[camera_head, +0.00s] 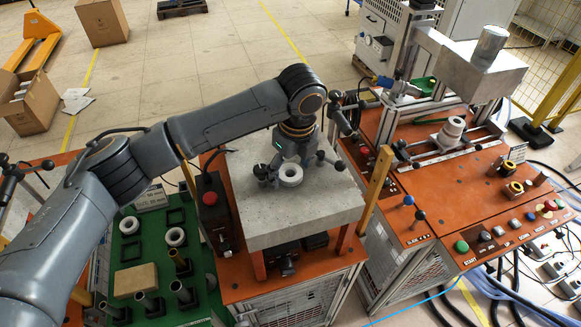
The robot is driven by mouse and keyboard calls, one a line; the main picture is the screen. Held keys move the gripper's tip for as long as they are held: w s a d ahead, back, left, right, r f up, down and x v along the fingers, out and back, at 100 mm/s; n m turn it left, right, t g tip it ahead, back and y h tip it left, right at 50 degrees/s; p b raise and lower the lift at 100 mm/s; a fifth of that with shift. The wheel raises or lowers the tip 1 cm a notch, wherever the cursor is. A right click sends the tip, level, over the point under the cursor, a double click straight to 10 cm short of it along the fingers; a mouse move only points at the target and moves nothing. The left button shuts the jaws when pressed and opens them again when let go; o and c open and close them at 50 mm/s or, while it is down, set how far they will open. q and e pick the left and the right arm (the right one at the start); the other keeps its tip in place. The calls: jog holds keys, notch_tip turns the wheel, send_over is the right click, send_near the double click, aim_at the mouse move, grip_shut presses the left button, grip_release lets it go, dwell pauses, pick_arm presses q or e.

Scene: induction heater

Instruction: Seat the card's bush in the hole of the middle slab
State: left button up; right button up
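The grey stone-like slab (255,215) stands on red supports on the orange bench in the middle of the view. A white ring-shaped bush (290,174) is at the slab's top, near its centre. My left gripper (291,172) comes down over it from behind, with its dark fingers close around the bush. I cannot tell whether they touch it. The slab's hole is hidden, and I cannot tell whether the bush sits in it. A white card (151,198) with size text stands on the green board (160,218) at the left. My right gripper is not in view.
More white bushes (129,225) (175,237) lie on the green board, near dark cylinders (183,291) and a tan block (135,281). A machine with an orange top (440,205) stands at the right.

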pick_arm(q)
notch_tip(320, 180, up, 12)
jog(key=s+d, duration=0.1)
dwell(0.5)
jog(key=shift+s+f, duration=0.15)
dwell(0.4)
